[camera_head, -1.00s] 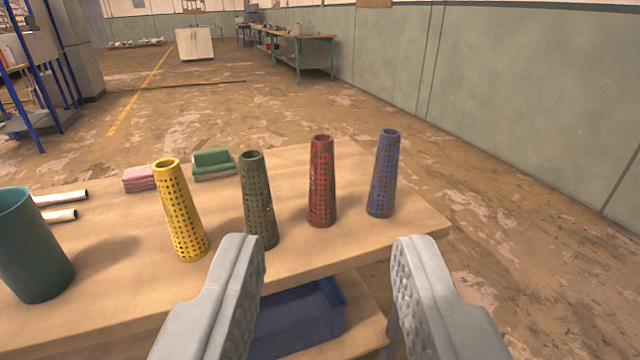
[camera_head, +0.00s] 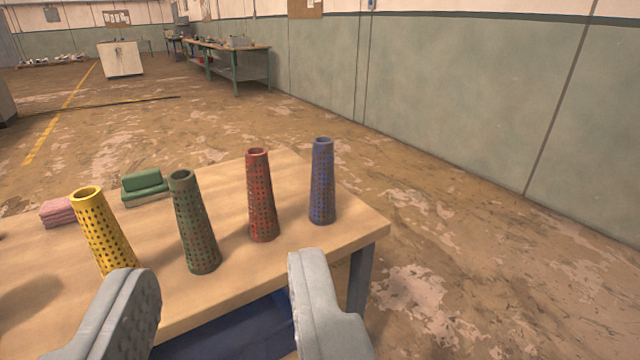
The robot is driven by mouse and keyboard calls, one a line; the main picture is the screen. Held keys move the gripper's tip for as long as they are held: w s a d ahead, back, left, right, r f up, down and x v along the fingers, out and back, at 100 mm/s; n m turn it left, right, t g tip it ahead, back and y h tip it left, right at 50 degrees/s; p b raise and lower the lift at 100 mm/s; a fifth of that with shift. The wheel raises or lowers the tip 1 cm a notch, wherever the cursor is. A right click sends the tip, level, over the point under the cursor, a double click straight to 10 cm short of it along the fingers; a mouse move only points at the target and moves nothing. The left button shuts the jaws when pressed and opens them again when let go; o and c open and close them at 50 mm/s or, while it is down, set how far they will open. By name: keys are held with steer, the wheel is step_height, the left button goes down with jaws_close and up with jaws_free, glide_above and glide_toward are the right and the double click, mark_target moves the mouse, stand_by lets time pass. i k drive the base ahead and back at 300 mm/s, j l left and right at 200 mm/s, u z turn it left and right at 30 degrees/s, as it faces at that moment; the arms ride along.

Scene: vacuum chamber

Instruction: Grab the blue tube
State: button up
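The blue tube (camera_head: 322,182) is a perforated, tapered cone standing upright near the right end of the wooden table (camera_head: 345,232). It is the rightmost of a row of similar tubes. My gripper (camera_head: 225,275) is open and empty, with its two grey fingers wide apart at the bottom of the view. The blue tube stands beyond my right finger and a little to its right, apart from it.
A red tube (camera_head: 261,195), a green tube (camera_head: 194,222) and a yellow tube (camera_head: 103,232) stand left of the blue one. Open floor and a green wall (camera_head: 470,110) are at right.

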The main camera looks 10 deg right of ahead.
mark_target(322, 203)
steer(key=i+l, duration=0.3)
steer(key=l, duration=0.15)
steer(key=i+l+u, duration=0.15)
steer(key=i+l, duration=0.15)
steer(key=l, duration=0.1)
